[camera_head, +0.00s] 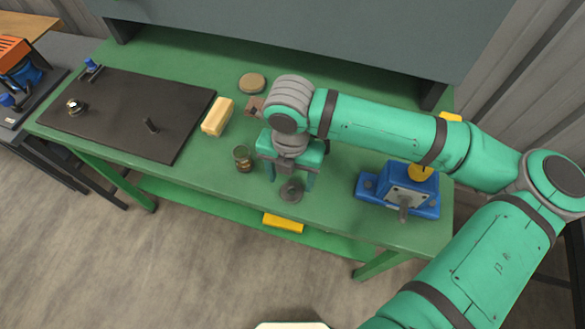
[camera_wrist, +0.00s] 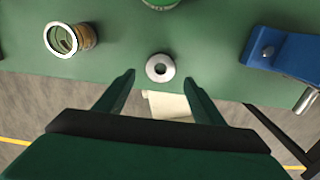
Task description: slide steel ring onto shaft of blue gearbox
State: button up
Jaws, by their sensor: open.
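The steel ring (camera_head: 291,190) lies flat on the green table near its front edge, its hole facing up. In the wrist view the ring (camera_wrist: 151,68) sits just beyond and between my fingertips, apart from both. My gripper (camera_head: 291,179) points down over the table and is open and empty; its spread fingers also show in the wrist view (camera_wrist: 158,80). The blue gearbox (camera_head: 368,187) stands to the right on the table, its grey shaft (camera_head: 404,206) sticking out at the front. In the wrist view the gearbox (camera_wrist: 290,52) is partly cut off at the right, with the shaft (camera_wrist: 306,101) below.
A dark board (camera_head: 115,110) with small posts covers the table's left. The front strip between ring and gearbox is clear.

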aim_at(291, 193)
jog(key=shift+d+f, duration=0.1)
jog(key=shift+f, duration=2.65)
jog(key=shift+c, duration=0.7)
jog(key=c, duration=0.8)
jog(key=shift+w, duration=0.1)
